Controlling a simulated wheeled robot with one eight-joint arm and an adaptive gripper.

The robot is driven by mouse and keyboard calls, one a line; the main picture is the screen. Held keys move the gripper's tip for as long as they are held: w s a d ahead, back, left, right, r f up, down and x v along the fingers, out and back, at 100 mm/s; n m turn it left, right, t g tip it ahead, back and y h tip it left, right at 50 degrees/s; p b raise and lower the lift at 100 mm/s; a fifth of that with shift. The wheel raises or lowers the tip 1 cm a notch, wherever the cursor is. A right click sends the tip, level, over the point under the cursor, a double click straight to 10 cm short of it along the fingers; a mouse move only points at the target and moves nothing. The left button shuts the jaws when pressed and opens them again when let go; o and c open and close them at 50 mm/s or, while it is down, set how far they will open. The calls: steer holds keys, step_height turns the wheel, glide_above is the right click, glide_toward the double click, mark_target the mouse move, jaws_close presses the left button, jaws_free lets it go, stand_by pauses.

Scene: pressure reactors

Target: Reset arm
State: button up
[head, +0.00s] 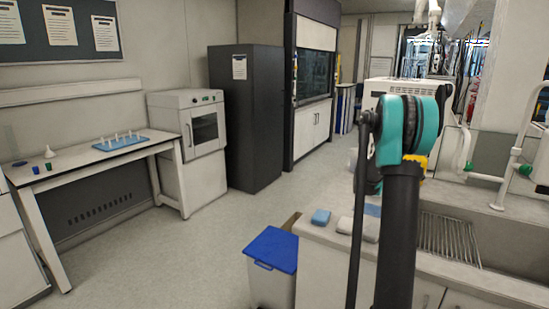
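My arm (398,180) rises from the bottom edge at right of centre in the head view, with a dark upright link and a teal joint (389,133) at its top. A thin dark rod or link stands just left of it. My gripper cannot be made out; it is either hidden behind the arm or outside the view. No held object shows.
A sink counter (500,281) lies close behind and right of my arm, with a blue sponge (320,217) on it. A bin with a blue lid (272,249) stands left of it. A white table (85,165) is at left. The floor (175,250) between is clear.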

steer(key=s+a+f+m+t+y, duration=0.1)
steer(key=s+a+f+m+y, duration=0.4)
steer(key=s+a, duration=0.5)
steer(key=s+a+f+m+t+y, duration=0.1)
steer(key=s+a+f+m+y, duration=0.4)
steer(key=a, duration=0.9)
steer(key=s+a+f+m+t+y, duration=0.1)
steer(key=s+a+f+m+y, duration=0.4)
steer(key=s+a, duration=0.6)
steer(key=s+a+f+g, duration=0.1)
steer(key=s+f, duration=0.2)
steer(key=s, duration=0.2)
steer(key=s+a+f+g+y, duration=0.1)
steer(key=s+f, duration=0.2)
steer(key=s, duration=0.3)
steer(key=shift+s+a+n+g, duration=0.2)
steer(key=shift+a+n+g, duration=0.1)
steer(key=shift+a, duration=0.05)
